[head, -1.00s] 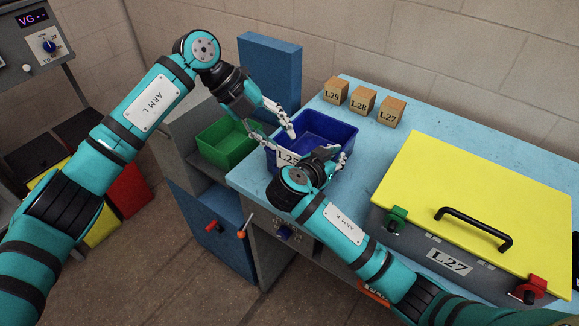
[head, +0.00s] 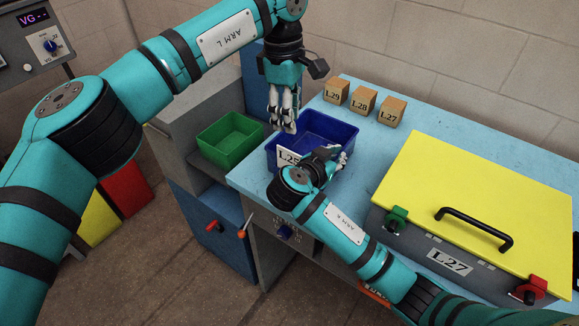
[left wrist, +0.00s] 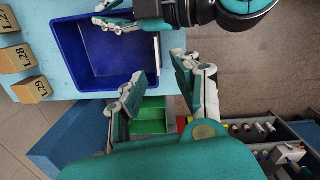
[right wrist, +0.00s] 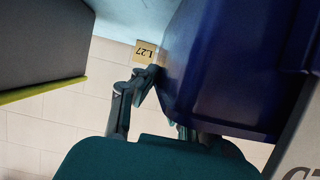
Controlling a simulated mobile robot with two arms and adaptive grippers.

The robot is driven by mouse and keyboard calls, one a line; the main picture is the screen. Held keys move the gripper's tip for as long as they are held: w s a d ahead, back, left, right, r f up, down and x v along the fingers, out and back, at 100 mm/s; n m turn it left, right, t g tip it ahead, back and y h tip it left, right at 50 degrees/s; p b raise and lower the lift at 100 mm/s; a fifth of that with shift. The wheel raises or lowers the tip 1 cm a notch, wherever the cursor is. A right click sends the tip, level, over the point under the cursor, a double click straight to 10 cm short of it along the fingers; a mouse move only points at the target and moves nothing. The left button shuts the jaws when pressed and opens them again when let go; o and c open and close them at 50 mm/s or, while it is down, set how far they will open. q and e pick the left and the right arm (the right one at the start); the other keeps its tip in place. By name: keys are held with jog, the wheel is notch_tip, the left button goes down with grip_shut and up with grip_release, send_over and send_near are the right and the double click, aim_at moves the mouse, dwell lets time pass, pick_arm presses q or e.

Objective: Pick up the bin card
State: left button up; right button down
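The bin card (head: 288,158), white and marked L25, is on the front of the blue bin (head: 343,132). In the left wrist view the card (left wrist: 157,47) shows nearly edge-on; in the right wrist view a card corner (right wrist: 302,167) shows at bottom right. My left gripper (head: 284,119) points down above the bin's left rim. Its fingers are spread and empty in the left wrist view (left wrist: 168,88), just short of the card edge. My right gripper (head: 334,158) is at the bin's near right corner, with fingers on both sides of the bin wall (right wrist: 225,75).
A green bin (head: 229,138) stands lower, left of the blue bin. Wooden blocks L29, L28 (head: 363,101) and L27 sit at the back. A grey case with a yellow lid (head: 480,205) fills the right. Blue table (head: 368,145) is bare between.

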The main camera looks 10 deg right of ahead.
pick_arm(q)
jog(key=m, duration=0.2)
send_over(289, 151)
notch_tip(289, 151, down, 6)
jog(key=shift+y, duration=0.4)
notch_tip(289, 151, down, 5)
jog(key=shift+w+f, duration=0.1)
jog(key=shift+w, duration=0.05)
grip_shut()
